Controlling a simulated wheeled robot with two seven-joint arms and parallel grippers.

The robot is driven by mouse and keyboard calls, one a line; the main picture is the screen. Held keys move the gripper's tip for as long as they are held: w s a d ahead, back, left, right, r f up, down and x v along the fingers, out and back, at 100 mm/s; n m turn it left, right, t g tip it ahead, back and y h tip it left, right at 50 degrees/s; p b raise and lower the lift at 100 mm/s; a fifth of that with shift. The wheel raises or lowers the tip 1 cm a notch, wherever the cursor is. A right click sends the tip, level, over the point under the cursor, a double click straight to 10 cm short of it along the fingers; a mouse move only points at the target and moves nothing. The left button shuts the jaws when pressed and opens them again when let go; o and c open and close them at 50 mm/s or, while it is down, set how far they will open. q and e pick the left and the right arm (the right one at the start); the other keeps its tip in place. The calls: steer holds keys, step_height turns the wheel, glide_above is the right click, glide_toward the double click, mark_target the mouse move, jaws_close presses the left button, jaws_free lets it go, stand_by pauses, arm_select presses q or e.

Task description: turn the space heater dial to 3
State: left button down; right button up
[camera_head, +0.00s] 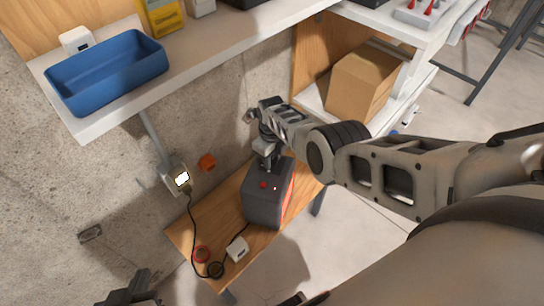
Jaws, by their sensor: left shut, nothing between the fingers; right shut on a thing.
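The space heater (265,208) is a dark grey box with a red side, standing on a small wooden bench. A small red spot (263,185) shows on its top. My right arm reaches in from the right, and its gripper (266,163) points down at the back of the heater's top. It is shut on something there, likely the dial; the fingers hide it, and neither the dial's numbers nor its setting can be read. My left gripper (130,291) is at the bottom left edge, partly cut off, shut and empty, away from the heater.
A white shelf with a blue tray (108,72) overhangs at upper left. A cardboard box (362,82) sits at the upper right.

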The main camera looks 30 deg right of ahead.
mark_target(272, 160)
stand_by(0.5)
steer(key=o, duration=1)
steer(key=shift+r, duration=0.35)
arm_select(q)
steer(key=r+p, duration=0.1)
steer(key=p, duration=0.1)
steer(key=a+r+p, duration=0.1)
steer(key=p, duration=0.2)
steer(key=r+p, duration=0.1)
steer(key=p, duration=0.2)
steer(key=shift+s+a+r+g+y, duration=0.2)
steer(key=shift+s+g+y, duration=0.1)
steer(key=shift+s+y, duration=0.1)
arm_select(e)
step_height(272, 160, up, 15)
steer(key=shift+r, duration=0.15)
arm_select(q)
steer(key=shift+f, duration=0.1)
